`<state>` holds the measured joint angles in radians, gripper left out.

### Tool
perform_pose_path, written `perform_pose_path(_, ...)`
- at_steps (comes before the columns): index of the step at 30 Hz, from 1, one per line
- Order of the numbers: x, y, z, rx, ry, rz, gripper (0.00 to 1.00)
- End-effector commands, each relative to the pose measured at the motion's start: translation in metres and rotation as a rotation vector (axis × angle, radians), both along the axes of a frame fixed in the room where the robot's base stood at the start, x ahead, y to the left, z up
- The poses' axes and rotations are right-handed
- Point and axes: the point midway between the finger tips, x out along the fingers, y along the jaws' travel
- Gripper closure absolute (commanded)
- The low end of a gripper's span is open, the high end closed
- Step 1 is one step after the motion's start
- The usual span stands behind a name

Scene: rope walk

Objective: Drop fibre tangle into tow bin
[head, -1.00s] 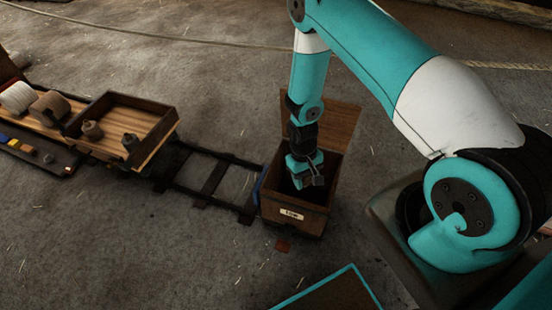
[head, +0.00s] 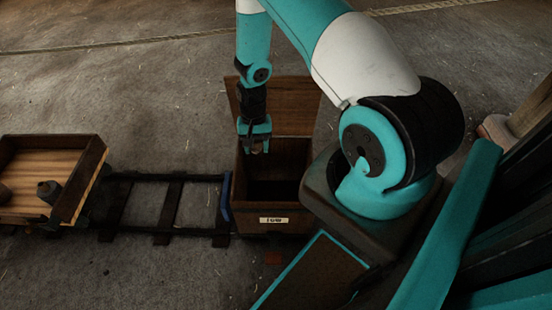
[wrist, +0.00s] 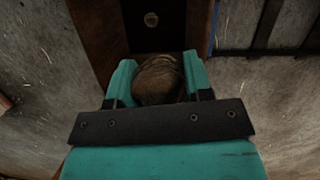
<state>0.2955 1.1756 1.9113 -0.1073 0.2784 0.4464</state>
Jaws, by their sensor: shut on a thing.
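The tow bin (head: 270,221) is a dark wooden box with a pale label on its front and its lid (head: 290,100) tipped open at the back. My gripper (head: 257,150) hangs over the left back part of its opening. In the wrist view my gripper (wrist: 158,85) is shut on the fibre tangle (wrist: 158,78), a brown rounded bundle between the teal fingers. The tangle is hard to make out in the head view.
A rail track (head: 170,205) runs left from the bin to a shallow wooden tray cart (head: 85,180) holding dark pieces. A rope (head: 150,40) lies across the floor behind. The floor between is mostly clear.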

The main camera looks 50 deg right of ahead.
Motion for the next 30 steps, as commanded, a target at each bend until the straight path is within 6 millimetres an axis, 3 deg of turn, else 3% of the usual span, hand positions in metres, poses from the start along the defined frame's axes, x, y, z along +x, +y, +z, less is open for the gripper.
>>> perform_pose_path(1, 0.003, -0.014, -0.031, 0.0, -0.004, -0.096, 0.76)
perform_pose_path(3, 0.005, -0.031, -0.045, 0.002, -0.003, -0.223, 0.76)
perform_pose_path(12, 0.004, -0.085, -0.082, 0.017, 0.008, -0.624, 0.76)
perform_pose_path(22, 0.002, -0.097, -0.092, 0.021, 0.013, -0.711, 0.76)
perform_pose_path(30, 0.002, -0.096, -0.125, 0.021, 0.014, -0.709, 0.76)
